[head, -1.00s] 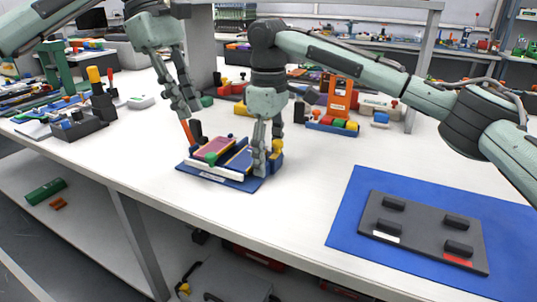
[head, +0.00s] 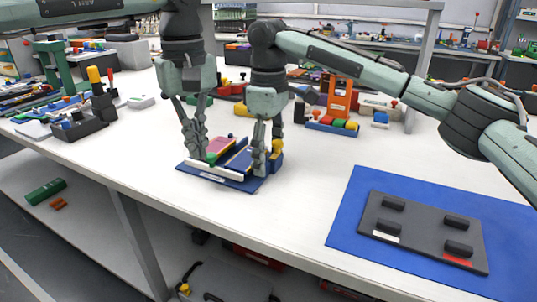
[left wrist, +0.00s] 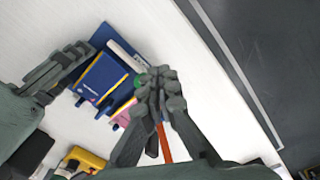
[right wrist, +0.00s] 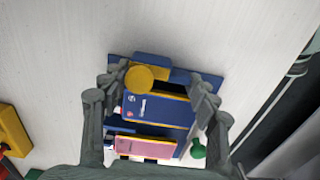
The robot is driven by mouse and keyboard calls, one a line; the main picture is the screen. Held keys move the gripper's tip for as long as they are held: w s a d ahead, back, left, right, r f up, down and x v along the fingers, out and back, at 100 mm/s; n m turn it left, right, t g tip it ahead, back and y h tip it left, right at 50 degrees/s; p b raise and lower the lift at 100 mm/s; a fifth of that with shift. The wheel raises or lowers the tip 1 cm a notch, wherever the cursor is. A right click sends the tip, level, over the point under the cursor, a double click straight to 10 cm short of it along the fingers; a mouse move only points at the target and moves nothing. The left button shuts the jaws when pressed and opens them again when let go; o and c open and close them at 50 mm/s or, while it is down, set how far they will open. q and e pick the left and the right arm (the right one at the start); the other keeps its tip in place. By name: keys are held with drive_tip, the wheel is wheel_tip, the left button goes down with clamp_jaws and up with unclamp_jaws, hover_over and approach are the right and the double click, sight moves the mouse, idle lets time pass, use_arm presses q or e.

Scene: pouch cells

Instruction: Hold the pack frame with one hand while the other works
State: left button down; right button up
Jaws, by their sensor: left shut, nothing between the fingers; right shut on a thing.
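The pack frame (head: 238,184) is a blue tray on the white table, with a white bar along its front. It holds a blue cell (right wrist: 160,107) with yellow edges and a pink cell (right wrist: 145,147). My right gripper (head: 266,168) is shut on the frame, with one finger on each side in the right wrist view. A yellow round knob (right wrist: 148,79) sits between its fingers. My left gripper (head: 203,156) is shut and empty, its fingertips beside the green knob (head: 211,159) at the frame's left part. The left fingers hide part of the pink cell in the head view.
A dark plate (head: 425,235) with several black blocks lies on a blue mat (head: 342,220) at the right. An orange stand (head: 339,98) is behind the frame. A dark holder (head: 80,125) stands at the left. The table's front is clear.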

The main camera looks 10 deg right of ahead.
sight(210, 156)
use_arm(q)
drive_tip(key=shift+f, duration=1.55)
drive_tip(key=shift+w, duration=0.1)
drive_tip(key=shift+w+d, duration=0.9)
drive_tip(key=shift+w, duration=0.25)
wheel_tip(210, 156, up, 6)
drive_tip(key=s+a, duration=0.1)
drive_tip(key=shift+s, duration=0.15)
idle(0.5)
use_arm(e)
drive_tip(key=o, duration=1.4)
